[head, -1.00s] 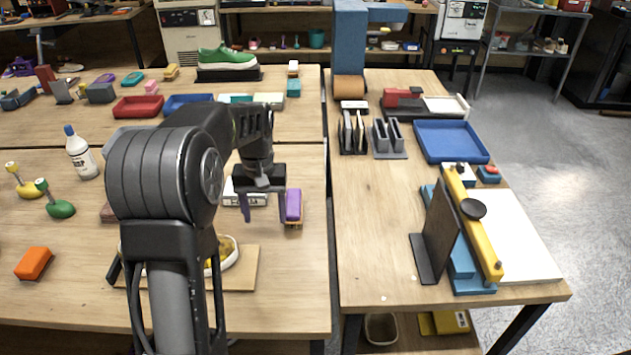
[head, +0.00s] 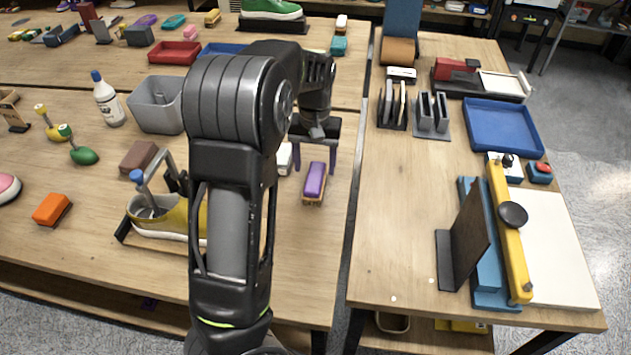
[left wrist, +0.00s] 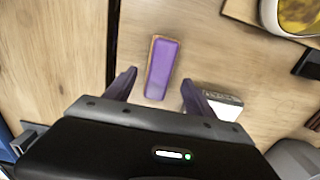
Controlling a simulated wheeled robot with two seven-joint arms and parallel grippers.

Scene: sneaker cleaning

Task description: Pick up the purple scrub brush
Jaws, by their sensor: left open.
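The purple scrub brush (head: 315,181) lies on the wooden table near its right edge, purple side up with a tan layer below. In the left wrist view the purple scrub brush (left wrist: 162,68) lies ahead of the fingertips, between their lines. My left gripper (head: 315,172) is open and empty, with its two dark purple fingers pointing down and spread to either side of the brush's far end. The left gripper also shows in the left wrist view (left wrist: 157,85). The fingers look apart from the brush; their exact height is hard to tell. My right gripper is not in view.
A white box (head: 284,158) lies just left of the brush. A yellow sneaker (head: 170,219) sits on a wooden board, partly behind my left arm. A gap (head: 347,240) separates this table from the right one, which holds a blue tray (head: 503,127).

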